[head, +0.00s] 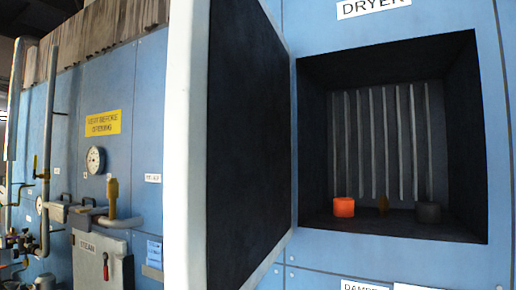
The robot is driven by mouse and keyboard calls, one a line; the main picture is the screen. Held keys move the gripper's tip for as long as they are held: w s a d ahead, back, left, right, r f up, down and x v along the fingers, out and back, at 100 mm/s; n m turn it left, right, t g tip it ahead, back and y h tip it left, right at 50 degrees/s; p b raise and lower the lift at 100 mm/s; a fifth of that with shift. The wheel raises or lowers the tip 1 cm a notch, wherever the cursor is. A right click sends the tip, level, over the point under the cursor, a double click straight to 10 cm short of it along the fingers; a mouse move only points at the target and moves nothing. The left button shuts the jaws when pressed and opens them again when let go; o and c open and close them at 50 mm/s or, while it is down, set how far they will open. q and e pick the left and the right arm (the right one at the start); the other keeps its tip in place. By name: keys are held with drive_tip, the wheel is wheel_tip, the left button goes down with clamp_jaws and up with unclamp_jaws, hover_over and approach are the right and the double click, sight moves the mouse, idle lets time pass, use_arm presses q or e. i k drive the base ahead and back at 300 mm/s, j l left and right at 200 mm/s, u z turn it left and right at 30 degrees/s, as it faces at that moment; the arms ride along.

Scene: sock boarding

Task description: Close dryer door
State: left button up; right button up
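The dryer door (251,130) stands wide open in the head view, swung out to the left of the opening, its dark inner face and pale edge showing. The dryer (400,258) is a blue panelled cabinet with a sign reading "DRYER" above a square dark opening. Inside the chamber (462,150), pale vertical bars line the back wall. An orange item (344,207), a small brown item (383,204) and a dark grey item (428,212) sit on its floor. The door's handle does not show. Neither of my grippers is in view.
Left of the door is a blue wall with a yellow sign (103,122), a round gauge (95,160), pipes (48,150), a valve (113,197) and a grey box marked "STEAM" (101,262) with a red lever. The door hides part of this wall.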

sight(228, 182)
drive_tip(key=i+j+z, duration=0.25)
drive_tip(key=j, duration=0.2)
drive_tip(key=j+z, duration=0.25)
drive_tip(key=j, duration=0.15)
drive_tip(key=j+z, duration=0.3)
drive_tip(key=j, duration=0.2)
